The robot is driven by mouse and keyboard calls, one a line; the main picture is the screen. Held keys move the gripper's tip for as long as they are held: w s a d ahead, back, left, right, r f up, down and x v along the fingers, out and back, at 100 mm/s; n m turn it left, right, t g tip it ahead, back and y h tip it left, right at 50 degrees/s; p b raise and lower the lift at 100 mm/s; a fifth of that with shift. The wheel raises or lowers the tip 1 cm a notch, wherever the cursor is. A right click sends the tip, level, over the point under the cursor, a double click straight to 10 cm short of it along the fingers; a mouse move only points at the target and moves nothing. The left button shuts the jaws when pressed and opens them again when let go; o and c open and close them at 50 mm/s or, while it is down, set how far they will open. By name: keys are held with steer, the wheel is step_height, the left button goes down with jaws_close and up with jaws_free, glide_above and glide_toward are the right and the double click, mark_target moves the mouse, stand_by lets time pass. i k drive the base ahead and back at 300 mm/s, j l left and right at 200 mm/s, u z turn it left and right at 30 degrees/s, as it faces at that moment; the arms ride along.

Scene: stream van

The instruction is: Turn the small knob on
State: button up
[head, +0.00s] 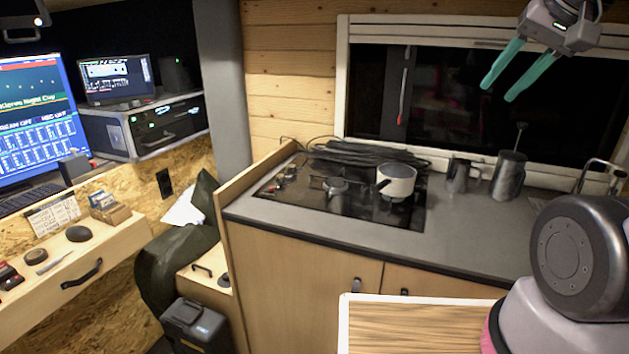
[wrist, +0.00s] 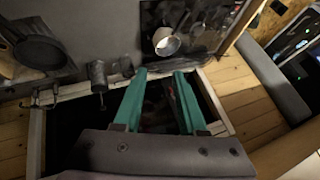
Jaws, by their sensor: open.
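A black cooktop (head: 348,208) is set in the grey counter below the window. Small control knobs (head: 278,182), some looking reddish, sit along its left edge; they are too small to tell their settings or which is the small one. My gripper (head: 498,93) is open and empty, its two teal fingers apart, high in front of the window at the upper right. It is well to the right of the knobs and touches nothing. In the wrist view, the fingers of my gripper (wrist: 160,72) point toward the counter, and the cooktop (wrist: 195,14) shows beyond them.
A white saucepan (head: 396,181) stands on the cooktop's right side. Dark cables (head: 360,151) lie along its back. A metal mug (head: 459,175) and a grey pitcher (head: 508,176) stand further right. A wooden side panel (head: 258,168) rises left of the cooktop. Bare counter (head: 455,225) lies in front.

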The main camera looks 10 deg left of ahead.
mark_target(280, 178)
steer(key=i+j, duration=0.1)
steer(key=j, duration=0.3)
steer(key=i+j+u, duration=0.1)
steer(key=j, duration=0.3)
steer(key=i+j, duration=0.1)
steer(key=j, duration=0.25)
steer(key=i+j+u, duration=0.1)
steer(key=j, duration=0.3)
